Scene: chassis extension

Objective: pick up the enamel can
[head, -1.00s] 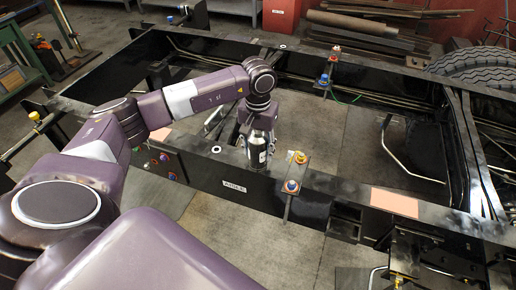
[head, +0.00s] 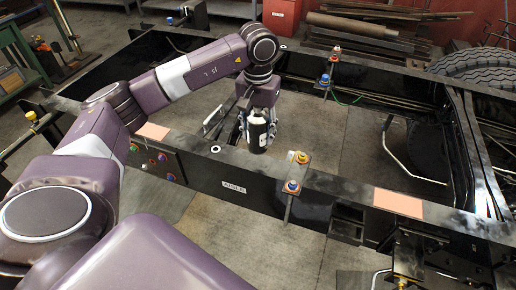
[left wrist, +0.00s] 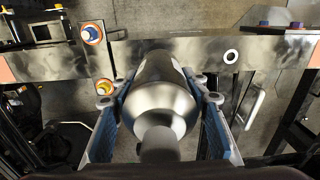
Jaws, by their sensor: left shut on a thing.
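The enamel can (head: 257,134) is dark with a pale shoulder in the head view. My left gripper (head: 257,112) is shut on it from above, one finger on each side. The can hangs upright and looks clear of the black near rail (head: 225,163). In the left wrist view the can (left wrist: 165,92) shows as a silvery bottle shape with a narrow neck, between the two blue-lined fingers of the gripper (left wrist: 160,102). Its far end is hidden by its own body. My right gripper is not in view.
Bolts with orange and blue washers (head: 292,187) sit on a bracket right of the can. More bolts (head: 324,80) stand on the far side. An orange patch (head: 398,203) lies on the rail. Floor shows open between the rails. A large tyre (head: 485,65) is at the right.

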